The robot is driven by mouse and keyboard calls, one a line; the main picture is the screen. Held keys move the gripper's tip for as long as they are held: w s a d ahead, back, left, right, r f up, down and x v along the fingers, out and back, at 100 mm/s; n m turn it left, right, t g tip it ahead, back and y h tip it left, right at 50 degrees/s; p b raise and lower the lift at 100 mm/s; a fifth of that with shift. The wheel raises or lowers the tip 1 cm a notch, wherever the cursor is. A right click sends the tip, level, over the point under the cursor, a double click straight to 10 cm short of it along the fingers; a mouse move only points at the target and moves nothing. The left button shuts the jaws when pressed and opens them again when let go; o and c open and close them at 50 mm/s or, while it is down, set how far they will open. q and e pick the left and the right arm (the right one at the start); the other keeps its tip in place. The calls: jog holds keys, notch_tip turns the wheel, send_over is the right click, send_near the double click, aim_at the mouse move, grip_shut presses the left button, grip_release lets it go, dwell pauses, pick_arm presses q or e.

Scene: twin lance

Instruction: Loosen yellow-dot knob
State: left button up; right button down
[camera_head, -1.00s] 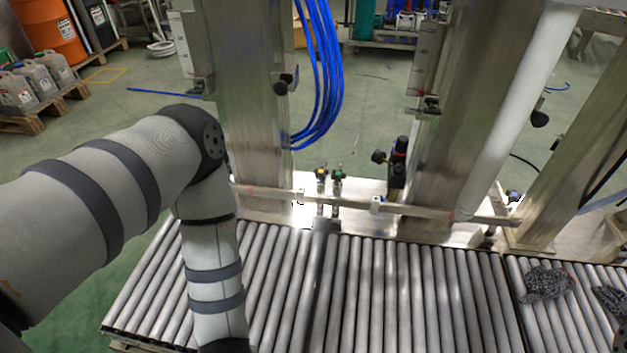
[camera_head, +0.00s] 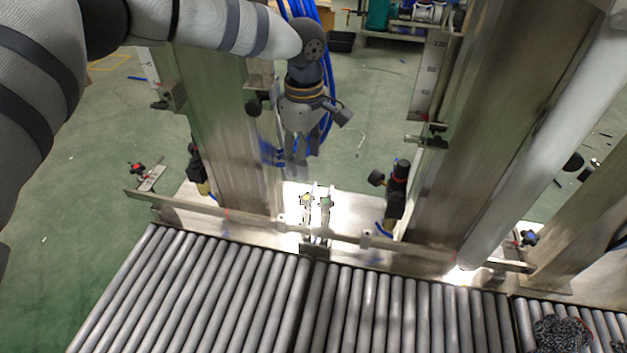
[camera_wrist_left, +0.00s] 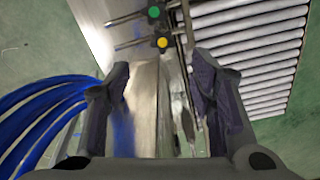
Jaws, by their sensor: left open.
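The yellow-dot knob (camera_head: 306,199) is a small dark knob on a thin rod at the rail in front of the rollers. In the left wrist view the yellow-dot knob (camera_wrist_left: 162,42) shows beyond the fingertips, near the top. A green-dot knob (camera_head: 325,202) sits just right of it, and it also shows in the left wrist view (camera_wrist_left: 153,12). My left gripper (camera_head: 298,160) points down above and behind the yellow-dot knob, apart from it. In the left wrist view its two fingers (camera_wrist_left: 160,80) are wide apart with nothing held between them. My right gripper is not in view.
A metal rail (camera_head: 345,240) runs along the roller conveyor (camera_head: 200,290). Steel columns (camera_head: 215,130) stand either side, and blue hoses (camera_wrist_left: 45,110) hang close to my left gripper. A black-knobbed fitting (camera_head: 397,185) stands to the right. The rollers are clear near the knobs.

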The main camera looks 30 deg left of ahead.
aim_at(306, 197)
pick_arm(q)
jog(key=f, duration=1)
jog(key=shift+s+f+b, duration=0.2)
jog(key=shift+f+b, duration=0.05)
jog(key=shift+b, duration=0.1)
